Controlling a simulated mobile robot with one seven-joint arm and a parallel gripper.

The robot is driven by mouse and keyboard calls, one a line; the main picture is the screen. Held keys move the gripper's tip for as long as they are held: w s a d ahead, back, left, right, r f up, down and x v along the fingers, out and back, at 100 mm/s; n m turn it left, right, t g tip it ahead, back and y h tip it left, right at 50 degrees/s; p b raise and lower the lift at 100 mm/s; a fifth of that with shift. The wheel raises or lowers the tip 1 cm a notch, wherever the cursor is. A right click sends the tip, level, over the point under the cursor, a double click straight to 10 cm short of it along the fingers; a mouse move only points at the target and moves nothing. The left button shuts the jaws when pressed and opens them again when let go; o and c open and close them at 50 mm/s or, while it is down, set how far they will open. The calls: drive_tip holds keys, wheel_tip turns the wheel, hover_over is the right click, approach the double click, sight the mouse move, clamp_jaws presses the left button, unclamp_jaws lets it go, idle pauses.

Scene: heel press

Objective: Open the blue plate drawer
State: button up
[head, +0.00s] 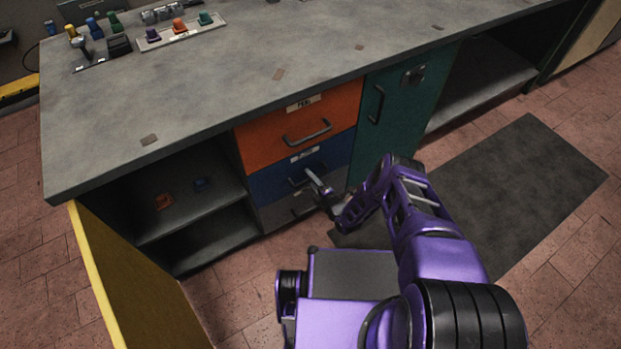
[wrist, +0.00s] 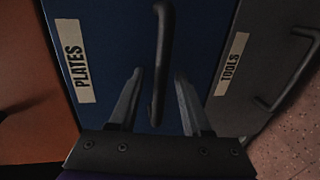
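The blue drawer (head: 270,187) sits between an orange drawer and a grey drawer and looks shut. In the wrist view the blue front (wrist: 105,35) carries a label reading PLATES (wrist: 74,60). Its dark bar handle (wrist: 161,40) runs between the two fingers of my gripper (wrist: 158,73). The fingers stand apart with a gap on each side of the handle, and nothing is gripped. In the head view my gripper (head: 319,185) is at the right part of the blue front and partly covers the handle.
The orange drawer (head: 265,143) is above and the grey drawer (wrist: 262,35), labelled TOOLS, below. A green door (head: 400,105) stands to the right. A yellow door (head: 125,280) hangs open at the left by open shelves. The worktop (head: 220,75) overhangs the drawers.

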clamp_jaws()
drive_tip(key=shift+w, duration=0.1)
idle(1.2)
